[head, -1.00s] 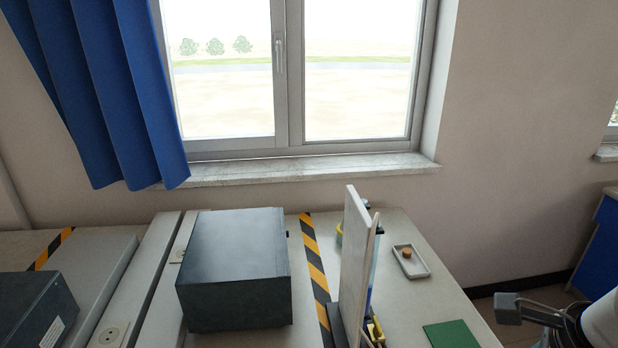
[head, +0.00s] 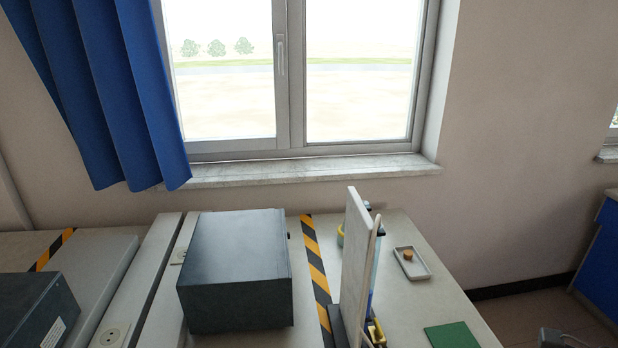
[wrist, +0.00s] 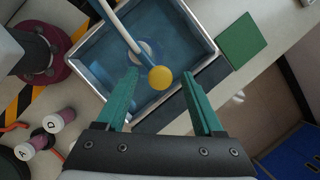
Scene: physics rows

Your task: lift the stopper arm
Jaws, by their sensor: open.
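In the wrist view a slim white-and-blue arm, which looks like the stopper arm (wrist: 122,27), ends in a round yellow knob (wrist: 160,77). It reaches across a blue tray-like panel with a pale rim (wrist: 186,17). My gripper (wrist: 158,75) has teal fingers spread wide, with the knob showing between the fingertips. Nothing is held, and I cannot tell the gap in depth to the knob. In the head view a pale upright panel (head: 356,255) hides most of the parts behind it. Only a small grey piece of my arm shows at that view's lower right edge.
A green mat (head: 453,335) and a small tray (head: 418,271) with an orange cork (head: 408,255) lie right of the panel. A dark box (head: 235,270) stands left, beyond a striped strip (head: 313,262). Two labelled spools (wrist: 50,132) show in the wrist view.

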